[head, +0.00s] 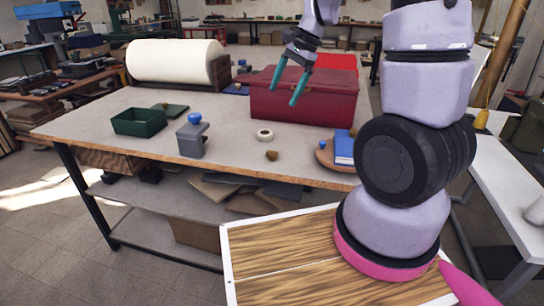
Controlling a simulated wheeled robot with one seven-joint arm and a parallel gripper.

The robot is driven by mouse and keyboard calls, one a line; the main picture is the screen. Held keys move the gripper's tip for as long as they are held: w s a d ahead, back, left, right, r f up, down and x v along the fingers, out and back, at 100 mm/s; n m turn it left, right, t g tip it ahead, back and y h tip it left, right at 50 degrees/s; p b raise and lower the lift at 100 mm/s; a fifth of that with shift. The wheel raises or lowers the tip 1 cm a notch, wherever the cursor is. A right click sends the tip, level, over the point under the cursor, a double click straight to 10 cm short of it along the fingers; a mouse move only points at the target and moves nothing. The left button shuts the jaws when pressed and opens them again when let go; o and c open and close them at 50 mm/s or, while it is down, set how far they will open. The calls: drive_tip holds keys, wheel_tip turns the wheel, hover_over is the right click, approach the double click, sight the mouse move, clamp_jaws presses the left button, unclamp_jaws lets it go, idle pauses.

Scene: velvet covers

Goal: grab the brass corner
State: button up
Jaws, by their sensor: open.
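A small brass-coloured piece (272,155) lies on the grey tabletop near its front edge, just below a small cream ring (265,135). It looks like the brass corner, but its exact shape is too small to tell. Another small brownish piece sits by the blue book (344,148), and one more lies near the dark green pad (174,111). My gripper (283,97) has two teal fingers spread apart with nothing between them. It hangs in front of the dark red box (315,108) in the picture, above and clear of the brass-coloured piece.
The worktable (235,116) also bears a green tray (138,122), a grey block with a blue knob (192,140) and a large cream roll (172,60) at the back. The tabletop around the ring is mostly clear. My arm covers the right side.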

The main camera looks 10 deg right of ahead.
drive_tip(key=w+f+m+g+h, duration=0.1)
drive_tip(key=w+f+m+g, duration=0.2)
drive_tip(key=f, duration=0.8)
drive_tip(key=t, duration=0.1)
approach(272, 153)
drive_tip(key=shift+s+a+f, duration=0.2)
drive_tip(key=shift+s+f, duration=0.1)
drive_tip(key=shift+f, duration=0.2)
drive_tip(key=shift+s+a+f, duration=0.2)
drive_tip(key=shift+s+f, duration=0.15)
drive_tip(key=shift+f, duration=0.15)
drive_tip(key=shift+w+x, duration=0.15)
drive_tip(key=shift+x, duration=0.9)
drive_tip(key=shift+w+x, duration=0.2)
drive_tip(key=shift+x, duration=0.85)
drive_tip(key=shift+w+x, duration=0.15)
drive_tip(key=shift+x, duration=0.85)
drive_tip(key=shift+c, duration=0.4)
drive_tip(key=c, duration=1.3)
